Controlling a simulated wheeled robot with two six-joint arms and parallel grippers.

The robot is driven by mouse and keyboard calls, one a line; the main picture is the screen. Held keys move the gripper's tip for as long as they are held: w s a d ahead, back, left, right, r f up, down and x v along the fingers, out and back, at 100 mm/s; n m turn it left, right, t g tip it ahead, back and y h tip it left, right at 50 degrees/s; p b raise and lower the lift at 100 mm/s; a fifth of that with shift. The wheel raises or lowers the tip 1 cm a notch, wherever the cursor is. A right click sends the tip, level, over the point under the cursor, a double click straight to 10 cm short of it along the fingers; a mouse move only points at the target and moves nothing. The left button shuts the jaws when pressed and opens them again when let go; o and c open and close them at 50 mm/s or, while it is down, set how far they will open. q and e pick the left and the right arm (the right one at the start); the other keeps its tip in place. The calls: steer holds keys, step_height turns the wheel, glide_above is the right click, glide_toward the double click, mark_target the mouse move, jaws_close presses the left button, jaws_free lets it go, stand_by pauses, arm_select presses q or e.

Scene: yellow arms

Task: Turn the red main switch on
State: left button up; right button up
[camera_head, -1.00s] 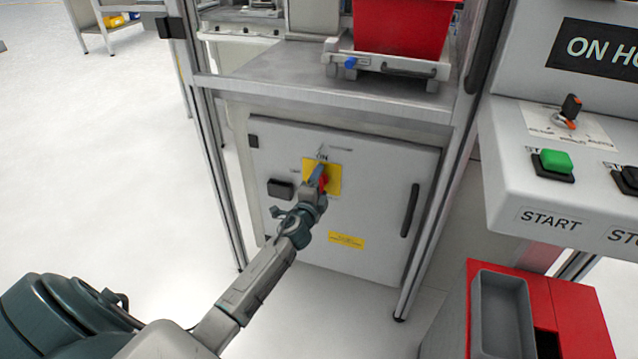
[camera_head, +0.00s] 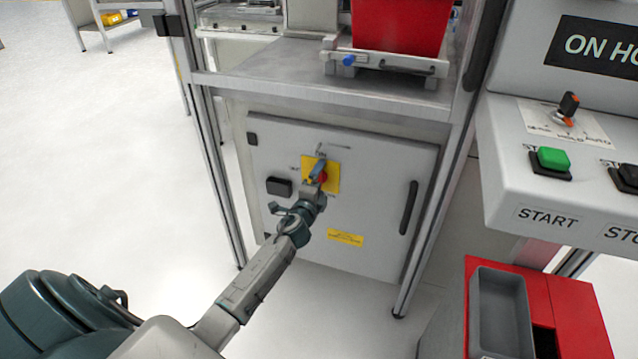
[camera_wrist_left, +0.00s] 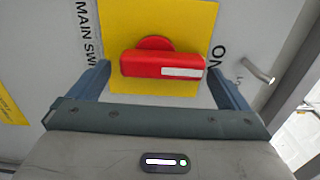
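The red main switch handle (camera_wrist_left: 160,66) sits on a yellow plate (camera_wrist_left: 130,18) on a grey cabinet door. In the left wrist view its bar lies lengthwise across the picture, and its white-marked end points toward the "ON" lettering. In the head view the red switch (camera_head: 322,178) is partly covered by my left gripper (camera_head: 317,172), and the yellow plate (camera_head: 334,174) shows around it. In the left wrist view my left gripper (camera_wrist_left: 163,84) is open, one blue finger beyond each end of the bar. I see gaps, so it is not clamped. My right gripper is not in view.
The cabinet door (camera_head: 375,190) has a black handle (camera_head: 409,208) and a dark latch (camera_head: 279,187). A shelf (camera_head: 330,95) with a red bin (camera_head: 400,25) is above. A console with a green START button (camera_head: 553,159) and a red box (camera_head: 575,310) stand right.

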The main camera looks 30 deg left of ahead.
arm_select(q)
steer(key=v, duration=1)
steer(key=shift+s, duration=0.4)
steer(key=shift+s, duration=0.1)
